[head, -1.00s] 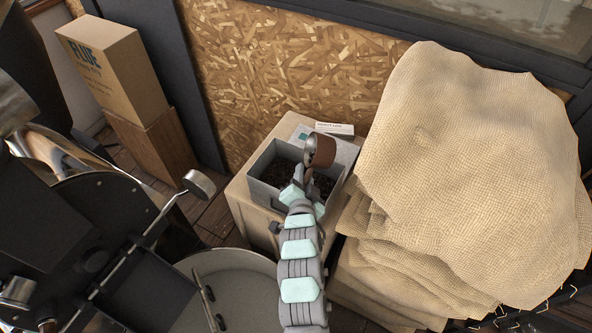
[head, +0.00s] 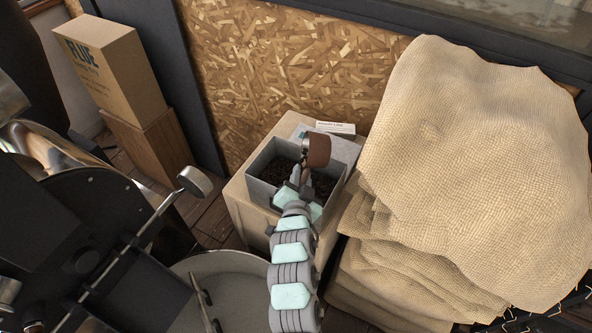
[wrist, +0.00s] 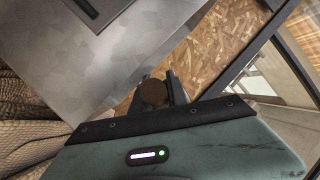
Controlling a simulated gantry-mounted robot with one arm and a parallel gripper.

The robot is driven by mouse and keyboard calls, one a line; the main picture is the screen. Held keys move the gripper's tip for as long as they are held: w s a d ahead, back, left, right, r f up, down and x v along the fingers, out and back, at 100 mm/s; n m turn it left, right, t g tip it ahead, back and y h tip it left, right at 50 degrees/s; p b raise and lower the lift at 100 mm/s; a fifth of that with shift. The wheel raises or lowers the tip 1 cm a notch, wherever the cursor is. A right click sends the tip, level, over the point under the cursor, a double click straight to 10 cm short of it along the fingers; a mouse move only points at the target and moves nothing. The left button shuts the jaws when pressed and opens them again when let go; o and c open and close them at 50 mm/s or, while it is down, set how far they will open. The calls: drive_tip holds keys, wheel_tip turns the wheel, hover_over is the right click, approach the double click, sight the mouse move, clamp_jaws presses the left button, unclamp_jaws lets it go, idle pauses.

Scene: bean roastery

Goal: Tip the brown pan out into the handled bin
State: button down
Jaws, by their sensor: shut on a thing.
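The brown pan (head: 319,151) is above the grey bin in the head view, turned on its side. Its metal rim faces left, and its inside hardly shows. My gripper (head: 303,172) is shut on the pan from below, over the bin. The grip itself is small and partly hidden by my wrist. The bin (head: 266,193) is an open grey box with dark, bean-like contents inside. My arm covers part of its front. In the wrist view my gripper's fingers (wrist: 165,92) stand either side of a round brown part.
The bin stands on a pale box-like stand (head: 240,207). A small white card (head: 335,128) is behind it. Stacked burlap sacks (head: 460,170) rise close on the right. Black roaster machinery with a round tray (head: 225,268) is at the lower left. A cardboard box (head: 110,70) stands further left.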

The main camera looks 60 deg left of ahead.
drive_tip(key=shift+s+f+b, duration=0.1)
drive_tip(key=shift+f+b, duration=0.05)
drive_tip(key=shift+b, duration=0.2)
drive_tip(key=shift+a+r+n, duration=0.1)
drive_tip(key=shift+r+n, duration=0.15)
drive_tip(key=shift+n, duration=0.05)
drive_tip(key=shift+r+n+t+b, duration=0.3)
drive_tip(key=shift+r+n+b, duration=0.25)
drive_tip(key=shift+b, duration=0.25)
drive_tip(key=shift+n+t+b, duration=0.9)
drive_tip(key=shift+n+b, duration=1.05)
drive_tip(key=shift+b, duration=1.5)
idle(1.1)
drive_tip(key=shift+r, duration=0.15)
idle(0.4)
